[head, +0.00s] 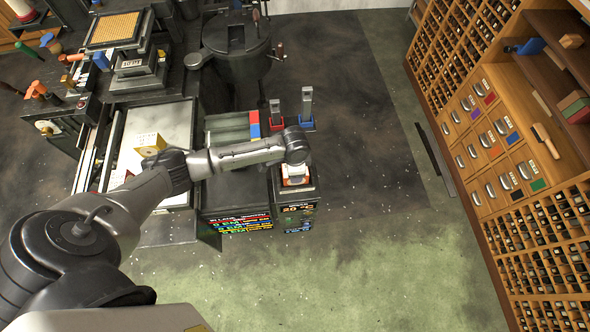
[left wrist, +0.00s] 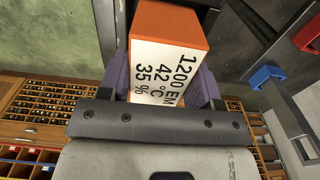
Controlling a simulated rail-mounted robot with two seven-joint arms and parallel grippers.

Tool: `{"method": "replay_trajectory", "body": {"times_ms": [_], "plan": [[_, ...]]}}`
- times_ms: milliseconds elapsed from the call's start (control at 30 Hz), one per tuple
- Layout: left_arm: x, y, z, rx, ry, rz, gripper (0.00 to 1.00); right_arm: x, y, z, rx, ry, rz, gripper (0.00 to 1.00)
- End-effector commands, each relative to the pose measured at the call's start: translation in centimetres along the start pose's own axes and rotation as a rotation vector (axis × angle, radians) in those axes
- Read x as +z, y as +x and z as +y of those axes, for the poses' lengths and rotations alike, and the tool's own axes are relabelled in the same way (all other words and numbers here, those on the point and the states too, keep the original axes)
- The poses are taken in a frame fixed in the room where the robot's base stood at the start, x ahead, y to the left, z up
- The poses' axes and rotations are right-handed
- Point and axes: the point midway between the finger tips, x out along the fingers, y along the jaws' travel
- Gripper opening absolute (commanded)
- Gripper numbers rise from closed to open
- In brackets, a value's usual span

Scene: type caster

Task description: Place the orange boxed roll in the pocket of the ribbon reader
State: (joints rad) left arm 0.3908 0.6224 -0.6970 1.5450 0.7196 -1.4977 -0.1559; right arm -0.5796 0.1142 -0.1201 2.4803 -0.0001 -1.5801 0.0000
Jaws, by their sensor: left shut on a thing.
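The orange boxed roll (left wrist: 172,28) is held in my left gripper (left wrist: 165,82), between its two purple fingers in the left wrist view. Its white label, with black print reading 1200 EM, 42°C and 35 %, faces the wrist camera. In the head view, a small orange and white part of the roll (head: 296,181) shows below my left gripper (head: 295,170), over a narrow black unit with a lit display (head: 298,215), apparently the ribbon reader. The arm hides much of its top. I cannot tell whether the roll touches the pocket. My right gripper is not in view.
A wider unit with coloured text lines (head: 237,222) adjoins on the left. Upright metal pieces with a red base (head: 306,124) and a blue base (head: 276,125) stand just behind. A yellow box (head: 149,144) lies on a pale plate at left. Wooden drawers (head: 500,140) line the right.

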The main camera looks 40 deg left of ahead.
Motion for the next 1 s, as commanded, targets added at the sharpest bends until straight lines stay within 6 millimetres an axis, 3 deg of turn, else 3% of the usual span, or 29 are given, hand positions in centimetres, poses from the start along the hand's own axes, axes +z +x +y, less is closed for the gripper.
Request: {"method": "replay_trajectory", "body": {"times_ms": [467,500,733,1000], "plan": [[-0.03,1.05,0.03,0.000,0.001,0.000,0.29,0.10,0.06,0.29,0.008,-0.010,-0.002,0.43],[-0.01,1.03,0.04,0.000,0.001,0.000,0.62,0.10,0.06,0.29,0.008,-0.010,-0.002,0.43],[-0.01,1.02,0.04,0.000,0.001,0.000,0.84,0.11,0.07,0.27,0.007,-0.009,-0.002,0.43],[-0.02,0.84,0.03,0.000,0.001,0.001,0.84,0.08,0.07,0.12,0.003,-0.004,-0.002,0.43]]}}
